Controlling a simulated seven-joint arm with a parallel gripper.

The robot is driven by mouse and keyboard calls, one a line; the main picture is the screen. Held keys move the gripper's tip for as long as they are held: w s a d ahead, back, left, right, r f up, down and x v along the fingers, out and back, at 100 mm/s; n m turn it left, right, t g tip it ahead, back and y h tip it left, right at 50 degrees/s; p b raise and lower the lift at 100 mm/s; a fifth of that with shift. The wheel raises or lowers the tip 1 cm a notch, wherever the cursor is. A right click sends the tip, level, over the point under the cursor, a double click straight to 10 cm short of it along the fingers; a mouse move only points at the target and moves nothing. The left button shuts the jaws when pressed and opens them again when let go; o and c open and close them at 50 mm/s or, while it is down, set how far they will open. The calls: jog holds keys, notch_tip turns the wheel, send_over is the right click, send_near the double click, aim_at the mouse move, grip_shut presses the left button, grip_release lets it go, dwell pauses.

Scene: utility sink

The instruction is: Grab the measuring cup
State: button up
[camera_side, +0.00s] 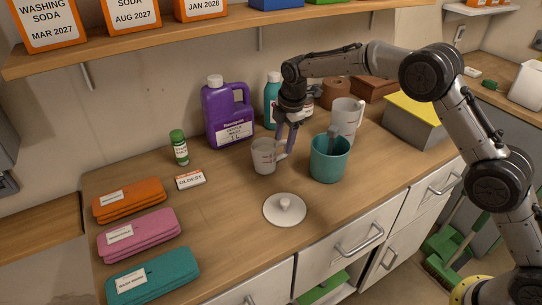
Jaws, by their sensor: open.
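A small whitish measuring cup (264,157) with faint markings stands upright on the wooden counter, its handle toward the right. My gripper (286,143) points down at the cup's right side, with its fingertips close to the handle. It is open. Whether the fingers touch the handle or straddle it cannot be told from this view. A larger white jug (346,116) with markings and a handle stands behind and to the right, partly hidden by the teal canister.
A teal canister (327,164) with a grey utensil in it stands close on the right. A white knobbed lid (285,211) lies in front. A purple jug (226,113) and teal bottle (271,98) stand behind. Folded cloths (139,235) lie left. A shelf (190,38) overhangs the back.

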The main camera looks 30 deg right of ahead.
grip_shut()
jog(key=shift+f, duration=0.1)
dwell(1.3)
